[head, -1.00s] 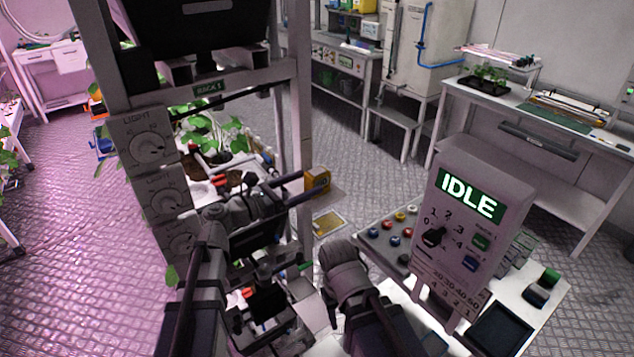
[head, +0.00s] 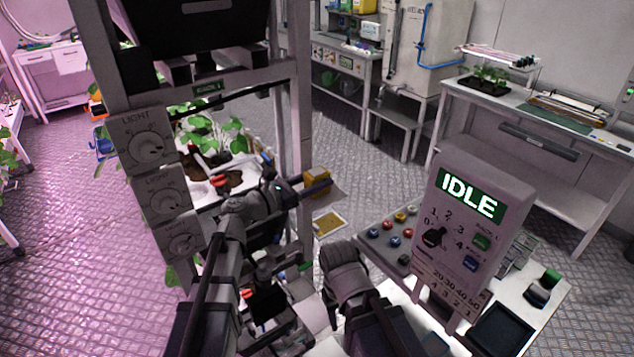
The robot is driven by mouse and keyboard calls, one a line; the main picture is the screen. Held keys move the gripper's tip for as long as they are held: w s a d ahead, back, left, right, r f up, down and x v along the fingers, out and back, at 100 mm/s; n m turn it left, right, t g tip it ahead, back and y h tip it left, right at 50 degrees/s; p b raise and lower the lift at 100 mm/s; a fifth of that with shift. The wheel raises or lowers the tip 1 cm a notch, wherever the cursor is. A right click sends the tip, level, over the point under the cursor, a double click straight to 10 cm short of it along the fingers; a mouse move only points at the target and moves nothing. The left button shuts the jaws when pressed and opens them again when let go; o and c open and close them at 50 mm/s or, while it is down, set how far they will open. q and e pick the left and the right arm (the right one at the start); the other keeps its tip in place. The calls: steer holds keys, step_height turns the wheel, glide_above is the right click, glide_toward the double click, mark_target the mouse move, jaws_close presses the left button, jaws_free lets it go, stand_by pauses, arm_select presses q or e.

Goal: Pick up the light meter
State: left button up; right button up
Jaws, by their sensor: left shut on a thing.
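A small yellow box (head: 317,179), which looks like the light meter, is beside the rack's right post. My left gripper (head: 312,188) reaches in from the left across the rack front. Its dark fingers are shut on the yellow box and cover its lower part. My right arm (head: 345,270) comes up from the bottom middle. Its gripper is not clear among the dark parts lower down, so its jaws cannot be made out.
The rack (head: 305,120) with light dials (head: 148,147) and potted plants (head: 215,140) stands close around my left arm. A control box reading IDLE (head: 470,215) and a button panel (head: 393,237) stand at right.

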mark_target(317, 170)
arm_select(q)
jaws_close()
step_height(317, 170, up, 10)
steer(key=p, duration=1)
step_height(317, 170, down, 4)
steer(key=b, duration=0.4)
steer(key=shift+f, duration=0.2)
steer(key=shift+r, duration=0.1)
